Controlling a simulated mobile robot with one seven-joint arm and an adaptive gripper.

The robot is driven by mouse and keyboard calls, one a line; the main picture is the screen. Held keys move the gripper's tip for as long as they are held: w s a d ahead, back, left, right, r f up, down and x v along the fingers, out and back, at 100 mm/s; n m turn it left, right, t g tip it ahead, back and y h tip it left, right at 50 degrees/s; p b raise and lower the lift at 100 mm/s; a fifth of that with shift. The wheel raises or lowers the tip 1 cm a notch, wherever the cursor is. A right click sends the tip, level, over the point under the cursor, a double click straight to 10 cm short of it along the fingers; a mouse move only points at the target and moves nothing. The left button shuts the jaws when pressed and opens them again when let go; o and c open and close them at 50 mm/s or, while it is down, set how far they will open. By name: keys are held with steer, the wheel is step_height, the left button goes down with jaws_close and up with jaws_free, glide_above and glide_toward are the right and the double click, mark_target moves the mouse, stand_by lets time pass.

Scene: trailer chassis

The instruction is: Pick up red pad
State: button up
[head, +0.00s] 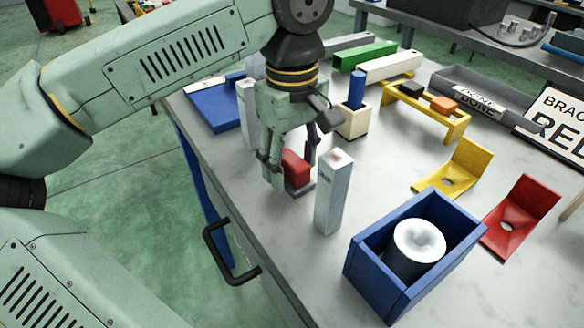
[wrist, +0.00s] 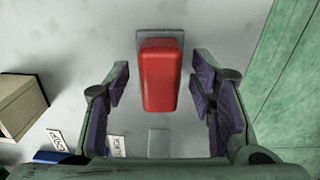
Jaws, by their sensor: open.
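The red pad (head: 294,167) is a red block on a small grey base plate, standing on the grey table top. In the head view it sits below my gripper (head: 290,165), partly covered by the fingers. In the wrist view the red pad (wrist: 160,77) is upright in the middle of the picture. My gripper (wrist: 161,95) is open, with one finger on each side of the pad. A gap shows between the pad and each finger. The fingers are apart from it and hold nothing.
A white post (head: 332,195) stands close right of my gripper. A cream holder (head: 354,122) with a blue peg is behind it. A blue box (head: 365,262) with a white roll is in front right. A yellow bracket (head: 457,170) and red bracket (head: 517,220) lie farther right.

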jaws_close()
stand_by(0.5)
